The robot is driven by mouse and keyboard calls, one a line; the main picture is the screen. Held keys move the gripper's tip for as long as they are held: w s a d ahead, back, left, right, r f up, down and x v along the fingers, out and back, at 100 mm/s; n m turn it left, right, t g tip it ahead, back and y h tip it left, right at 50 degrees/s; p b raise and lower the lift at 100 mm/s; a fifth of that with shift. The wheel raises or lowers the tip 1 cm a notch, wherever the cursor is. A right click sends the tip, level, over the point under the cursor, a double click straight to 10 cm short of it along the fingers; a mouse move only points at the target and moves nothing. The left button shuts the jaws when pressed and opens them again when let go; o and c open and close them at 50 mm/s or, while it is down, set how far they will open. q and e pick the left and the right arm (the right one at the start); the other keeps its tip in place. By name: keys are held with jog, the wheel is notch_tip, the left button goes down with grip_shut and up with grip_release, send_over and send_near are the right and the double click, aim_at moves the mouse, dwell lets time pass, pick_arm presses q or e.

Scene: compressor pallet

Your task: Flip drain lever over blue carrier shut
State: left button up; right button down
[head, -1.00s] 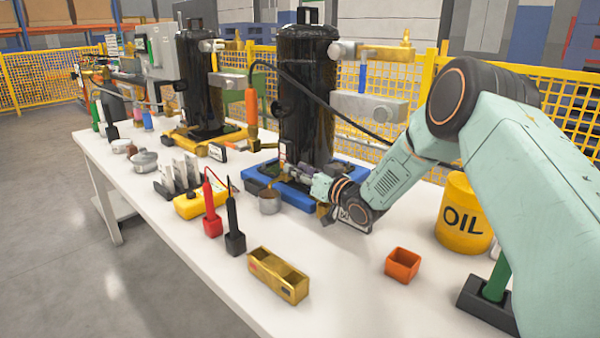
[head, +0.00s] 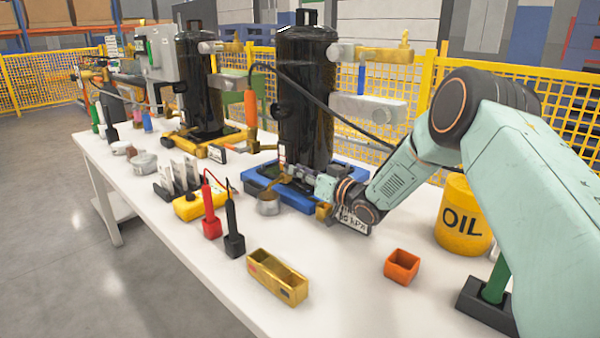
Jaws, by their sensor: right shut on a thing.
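The blue carrier (head: 255,183) sits on the white table and bears a tall black tank (head: 306,110). Small brass drain parts (head: 265,184) show at the carrier's front, above a small metal cup (head: 268,203). My right gripper (head: 289,171) reaches in from the right, low at the front of the tank. It is shut on the drain lever, which is mostly hidden by the fingers, so its exact angle cannot be told. My left gripper is not in view.
A second tank (head: 198,85) stands on a yellow carrier (head: 233,139) at left. In front are a yellow meter (head: 196,204) with red and black probes, a brass box (head: 278,277) and an orange bin (head: 402,266). An oil can (head: 463,215) is at right.

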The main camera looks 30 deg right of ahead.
jog(key=shift+d+r+n+y, duration=0.1)
jog(key=shift+d+n+y, duration=0.15)
jog(key=shift+y, duration=0.25)
jog(key=c, duration=1.4)
grip_release()
jog(key=shift+v, duration=5.95)
jog(key=shift+r, duration=0.15)
